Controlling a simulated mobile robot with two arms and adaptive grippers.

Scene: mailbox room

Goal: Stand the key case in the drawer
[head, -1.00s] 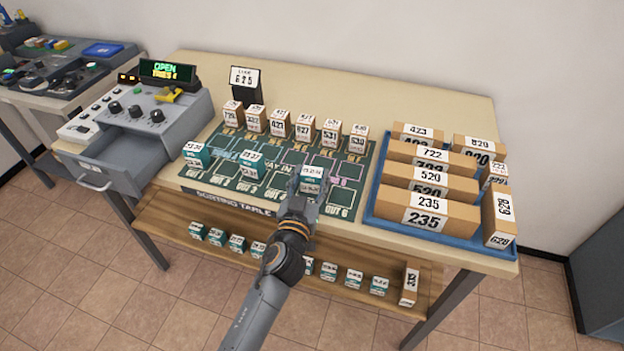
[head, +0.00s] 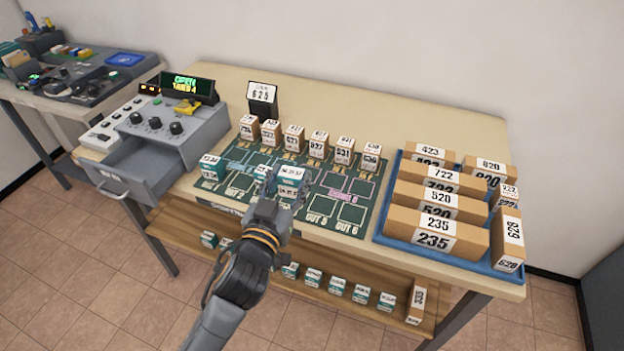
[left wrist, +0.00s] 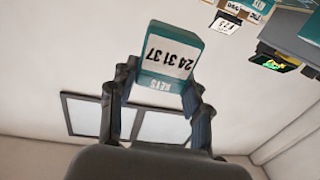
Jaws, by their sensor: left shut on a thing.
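My left gripper (head: 280,186) is shut on a teal key case (head: 291,174) with a white label on top, above the sorting mat. In the left wrist view the key case (left wrist: 168,58) sits between both fingers, its label reading 24 31 37 and KEYS. The grey drawer (head: 128,188) is pulled open at the left of the table, under the grey control box. Its visible inside looks empty, but its floor shows only partly. The gripper is to the right of the drawer. My right gripper is not in view.
Another teal case (head: 210,168) stands at the mat's left edge. Several small brown boxes (head: 293,138) line the mat's back. A blue tray (head: 395,225) of long boxes is at the right. A code sign (head: 262,93) stands behind. More cases are on the lower shelf (head: 335,290).

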